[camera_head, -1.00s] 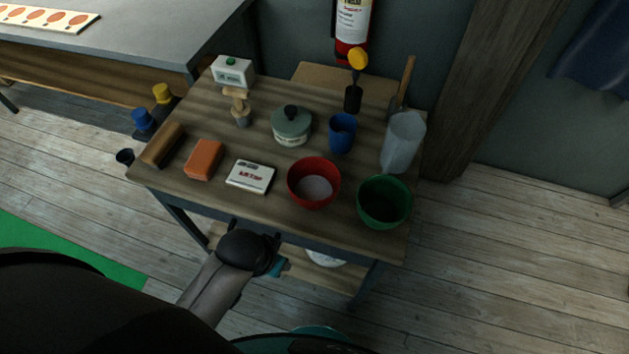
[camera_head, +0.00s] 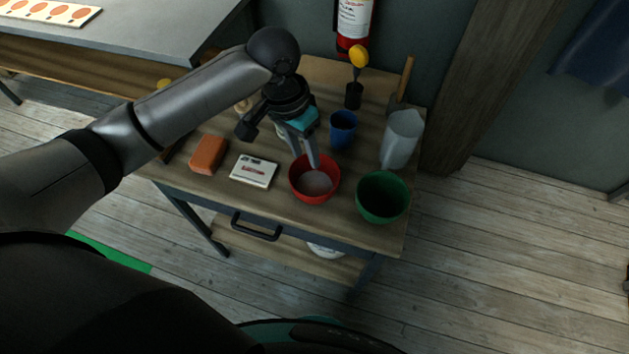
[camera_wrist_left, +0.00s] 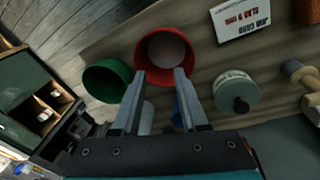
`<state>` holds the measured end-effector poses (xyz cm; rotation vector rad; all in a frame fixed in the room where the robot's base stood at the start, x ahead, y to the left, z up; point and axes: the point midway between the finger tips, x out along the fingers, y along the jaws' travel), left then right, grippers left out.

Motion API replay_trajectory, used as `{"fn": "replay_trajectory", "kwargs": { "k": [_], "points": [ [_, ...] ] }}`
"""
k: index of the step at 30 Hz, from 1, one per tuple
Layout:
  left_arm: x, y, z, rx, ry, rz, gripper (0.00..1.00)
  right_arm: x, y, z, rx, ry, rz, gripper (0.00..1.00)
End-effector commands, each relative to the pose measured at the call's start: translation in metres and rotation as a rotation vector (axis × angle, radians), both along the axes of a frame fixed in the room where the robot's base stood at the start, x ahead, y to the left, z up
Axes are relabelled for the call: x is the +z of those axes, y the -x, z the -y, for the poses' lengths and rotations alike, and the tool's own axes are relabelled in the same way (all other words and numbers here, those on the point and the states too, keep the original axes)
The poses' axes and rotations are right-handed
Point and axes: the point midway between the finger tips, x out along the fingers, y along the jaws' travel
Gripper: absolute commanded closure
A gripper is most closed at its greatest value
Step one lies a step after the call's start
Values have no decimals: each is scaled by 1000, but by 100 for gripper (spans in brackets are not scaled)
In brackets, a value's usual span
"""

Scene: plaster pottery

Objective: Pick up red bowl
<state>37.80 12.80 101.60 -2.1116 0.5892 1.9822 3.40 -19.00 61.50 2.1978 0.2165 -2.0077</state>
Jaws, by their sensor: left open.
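Whether a finger touches the rim I cannot tell. My right gripper is not in view.
The green bowl (camera_head: 382,197) stands close to the right. A blue cup (camera_head: 342,130) and a translucent jug (camera_head: 401,139) stand behind. My left arm hides the table's back left.

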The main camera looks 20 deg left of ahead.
Motion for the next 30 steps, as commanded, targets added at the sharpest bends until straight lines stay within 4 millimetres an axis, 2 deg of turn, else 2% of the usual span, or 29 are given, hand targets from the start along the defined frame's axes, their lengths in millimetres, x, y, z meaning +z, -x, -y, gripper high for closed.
{"fn": "replay_trajectory", "kwargs": {
  "k": [1, 6, 9, 12, 16, 24, 30],
  "points": [
    [9, -10, -14, 30, -23, -11, 57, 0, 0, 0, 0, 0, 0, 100],
    [29, -26, -42, 112, -54, -55, 57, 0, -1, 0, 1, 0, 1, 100],
    [36, -30, -50, 143, -60, -70, 57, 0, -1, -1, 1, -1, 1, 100],
    [34, -31, -53, 154, -64, -78, 57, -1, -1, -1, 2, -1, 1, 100],
    [16, -30, -51, 156, -62, -81, 57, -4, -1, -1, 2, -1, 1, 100],
    [-41, -29, -45, 154, -63, -80, 57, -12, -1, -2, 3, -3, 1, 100],
    [-61, -29, -43, 154, -61, -76, 57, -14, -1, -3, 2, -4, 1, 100]
  ]
}}
